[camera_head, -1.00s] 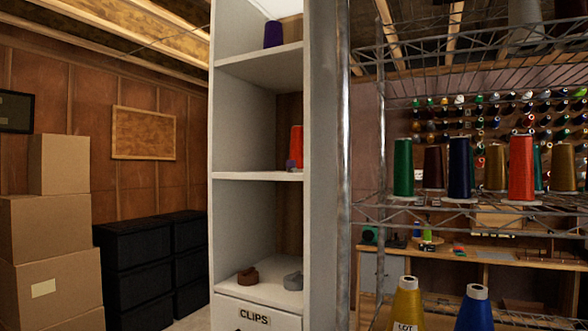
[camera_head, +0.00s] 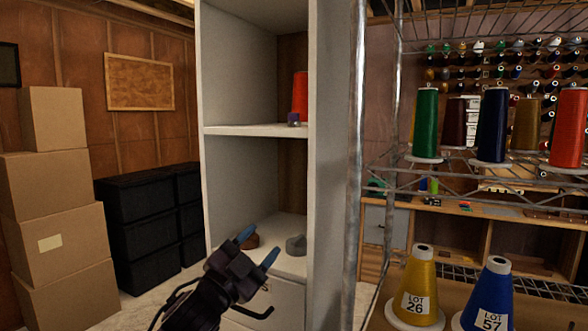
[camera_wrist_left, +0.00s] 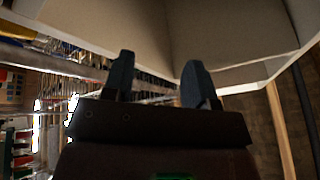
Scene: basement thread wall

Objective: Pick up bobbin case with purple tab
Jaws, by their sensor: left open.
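A small purple item (camera_head: 293,118), probably the bobbin case with the purple tab, sits at the front edge of the white cabinet's middle shelf (camera_head: 255,130). It is too small to make out its form. A red spool (camera_head: 300,94) stands behind it. My left gripper (camera_head: 258,246) is open and empty in front of the lower shelf, well below the purple item. In the left wrist view my gripper's two blue-grey fingers (camera_wrist_left: 158,75) are spread, with nothing between them. My right gripper is in neither view.
A metal post (camera_head: 358,150) and a wire rack with thread cones (camera_head: 493,125) stand right. Cardboard boxes (camera_head: 60,235) and black bins (camera_head: 145,225) stand left.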

